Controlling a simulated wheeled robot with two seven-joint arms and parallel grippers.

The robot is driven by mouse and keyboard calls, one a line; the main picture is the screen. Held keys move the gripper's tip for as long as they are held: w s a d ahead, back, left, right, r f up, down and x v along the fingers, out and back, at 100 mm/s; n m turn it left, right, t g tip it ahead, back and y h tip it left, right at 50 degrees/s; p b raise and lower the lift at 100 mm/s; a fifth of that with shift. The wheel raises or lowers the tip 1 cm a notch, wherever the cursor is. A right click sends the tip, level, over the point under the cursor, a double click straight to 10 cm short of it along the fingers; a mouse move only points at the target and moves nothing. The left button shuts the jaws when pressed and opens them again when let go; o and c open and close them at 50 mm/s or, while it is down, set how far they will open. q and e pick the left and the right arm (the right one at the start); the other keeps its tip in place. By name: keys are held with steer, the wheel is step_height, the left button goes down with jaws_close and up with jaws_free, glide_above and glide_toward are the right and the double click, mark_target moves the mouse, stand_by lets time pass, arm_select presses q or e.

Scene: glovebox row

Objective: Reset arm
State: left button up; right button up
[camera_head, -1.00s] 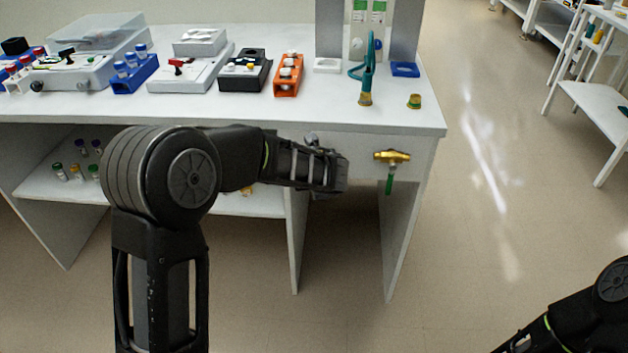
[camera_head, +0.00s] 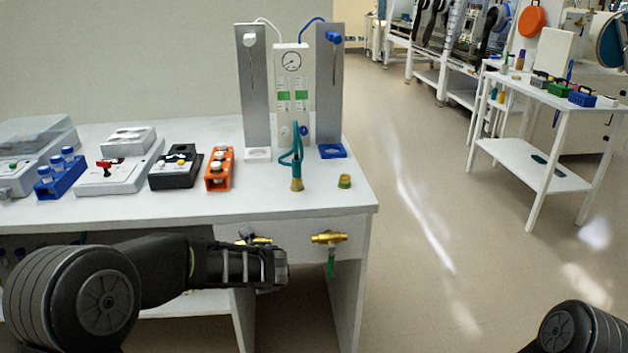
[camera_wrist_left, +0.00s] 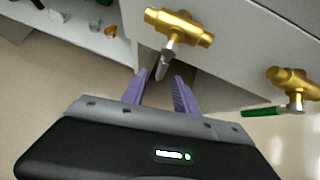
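My left gripper (camera_head: 280,268) is just in front of the bench's front panel, low and left of a brass valve (camera_head: 329,238) with a green handle. A second brass valve (camera_head: 258,240) is partly hidden behind my left arm. In the left wrist view, my left gripper (camera_wrist_left: 161,75) has its two purple-grey fingers apart. The green-handled valve (camera_wrist_left: 293,88) is to the right. Only part of my right arm shows; its gripper is out of view.
The white bench (camera_head: 300,203) carries an orange rack (camera_head: 219,169), a black box (camera_head: 176,168), a blue rack (camera_head: 60,176) and a gauge panel (camera_head: 291,95) with a teal hose (camera_head: 296,170). Open floor (camera_head: 430,260) lies right of the bench. A white side table (camera_head: 540,165) stands beyond.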

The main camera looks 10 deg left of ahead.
arm_select(q)
steer(key=s+d+f+n+g+h+p, duration=0.3)
steer(key=s+d+f+n, duration=0.25)
steer(key=s+f, duration=0.3)
steer(key=s+d+f+n+g+h+p, duration=0.3)
steer(key=s+d+f+n, duration=0.2)
steer(key=s+f+n, duration=0.4)
steer(key=s+d+f+n+h+p, duration=0.1)
steer(key=s+d+n+p, duration=0.1)
steer(key=s+n, duration=0.7)
steer(key=s+d+f+n+g+h+p, duration=0.1)
steer(key=s+d+n+p, duration=0.1)
steer(key=s+n, duration=0.7)
steer(key=shift+s+d, duration=0.2)
steer(key=shift+d, duration=0.05)
steer(key=shift+f, duration=0.15)
